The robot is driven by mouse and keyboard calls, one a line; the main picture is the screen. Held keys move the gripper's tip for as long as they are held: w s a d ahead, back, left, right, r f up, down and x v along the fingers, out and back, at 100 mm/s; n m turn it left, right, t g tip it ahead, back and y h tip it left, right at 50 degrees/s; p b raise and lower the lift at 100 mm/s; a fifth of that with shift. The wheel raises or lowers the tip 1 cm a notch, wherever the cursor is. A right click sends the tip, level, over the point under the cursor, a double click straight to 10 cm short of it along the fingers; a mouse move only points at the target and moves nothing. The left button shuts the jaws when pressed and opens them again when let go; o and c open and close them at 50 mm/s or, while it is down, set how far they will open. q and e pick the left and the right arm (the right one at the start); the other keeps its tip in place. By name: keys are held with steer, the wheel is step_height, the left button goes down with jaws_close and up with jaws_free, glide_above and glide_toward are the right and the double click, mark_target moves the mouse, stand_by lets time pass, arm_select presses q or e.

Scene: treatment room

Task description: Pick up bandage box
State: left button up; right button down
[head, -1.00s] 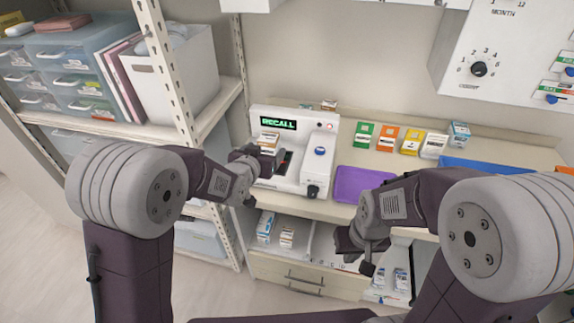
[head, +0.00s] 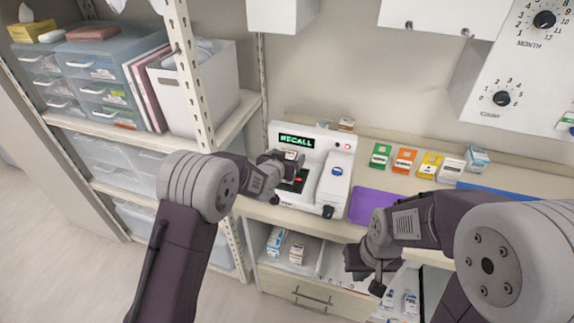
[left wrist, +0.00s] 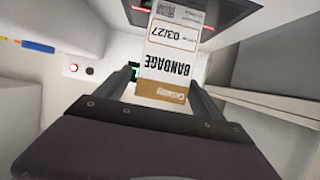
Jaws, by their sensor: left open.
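The bandage box (left wrist: 172,55), white with a brown end and the words BANDAGE and 03/27, is between the two fingers of my left gripper (left wrist: 160,92) in the left wrist view. The fingers are open, one on each side of the box. In the head view the box (head: 291,154) shows only its top, mostly hidden by my left gripper (head: 283,163), in front of the white machine (head: 335,185) with the RECALL display. My right gripper (head: 367,272) hangs empty in front of the counter's edge; its finger gap is unclear.
A purple tray (head: 370,205) lies right of the machine. Green (head: 381,155), orange (head: 404,160) and yellow (head: 430,165) boxes stand behind it. Small boxes lie on the open shelf (head: 305,258) below. A shelving upright (head: 186,75) stands close to my left arm.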

arm_select(q)
steer(key=shift+s, duration=0.1)
steer(key=c, duration=1.5)
steer(key=shift+r, duration=2.15)
steer(key=s+d+r, duration=0.1)
steer(key=s+r, duration=0.1)
steer(key=s, duration=0.1)
steer(key=s+d+r, duration=0.1)
steer(key=s+r, duration=0.1)
steer(key=s, duration=0.2)
steer(key=s+d+r, duration=0.1)
steer(key=s+r, duration=0.2)
steer(key=s, duration=0.1)
steer(key=shift+d, duration=0.35)
